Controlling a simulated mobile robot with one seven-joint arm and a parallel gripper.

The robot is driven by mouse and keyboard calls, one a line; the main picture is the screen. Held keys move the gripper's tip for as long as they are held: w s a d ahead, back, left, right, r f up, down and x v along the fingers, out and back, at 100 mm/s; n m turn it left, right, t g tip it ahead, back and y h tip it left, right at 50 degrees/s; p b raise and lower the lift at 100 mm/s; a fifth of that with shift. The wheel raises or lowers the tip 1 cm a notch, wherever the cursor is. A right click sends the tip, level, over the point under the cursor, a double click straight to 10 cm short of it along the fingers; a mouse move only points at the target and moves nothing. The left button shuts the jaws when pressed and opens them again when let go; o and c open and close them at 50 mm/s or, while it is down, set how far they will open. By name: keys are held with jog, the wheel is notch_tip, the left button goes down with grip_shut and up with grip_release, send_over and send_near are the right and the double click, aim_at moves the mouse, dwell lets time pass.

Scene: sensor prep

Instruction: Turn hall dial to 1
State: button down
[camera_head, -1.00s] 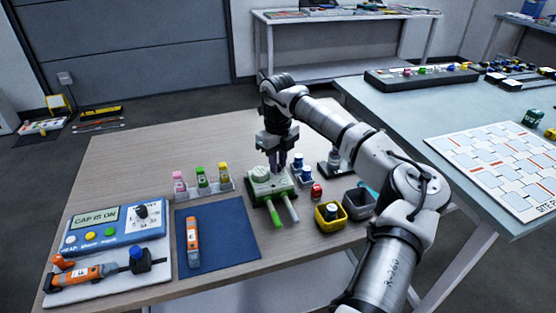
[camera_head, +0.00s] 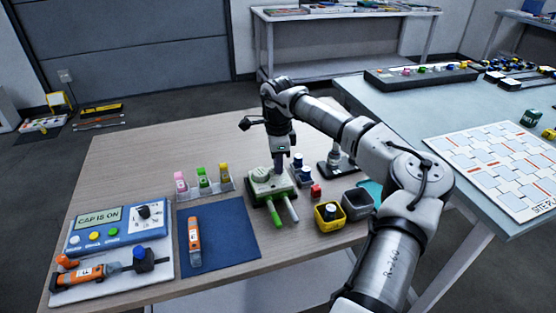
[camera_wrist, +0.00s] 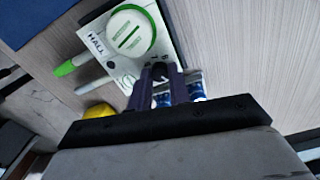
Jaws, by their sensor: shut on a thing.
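The hall unit (camera_head: 280,188) is a pale box with a round, green-rimmed top and two rods, one green-tipped, on the wooden table. It also shows in the wrist view (camera_wrist: 98,38), marked HALL. My gripper (camera_head: 280,168) points down at its back right corner. In the wrist view my gripper's (camera_wrist: 161,68) purple fingers are close together on a small dark knob, which looks like the hall dial. The fingers mostly hide it. Small printed marks show just beyond the fingertips, but I cannot tell which number the dial points to.
Blue-capped vials (camera_head: 304,172), a red block (camera_head: 316,190), a yellow bin (camera_head: 327,216) and a grey bin (camera_head: 357,204) stand close on the right. A rack of coloured bottles (camera_head: 205,188), a blue mat (camera_head: 228,233) and a cap panel (camera_head: 115,225) lie left.

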jog(key=n+p, duration=0.1)
jog(key=n, duration=1)
jog(key=shift+p, duration=0.3)
jog(key=shift+n, duration=0.3)
jog(key=c, duration=1.6)
grip_release()
jog(key=shift+o, duration=0.2)
jog(key=shift+r, duration=0.1)
notch_tip(320, 180, up, 14)
jog(key=b, duration=0.1)
jog(key=shift+f, duration=0.2)
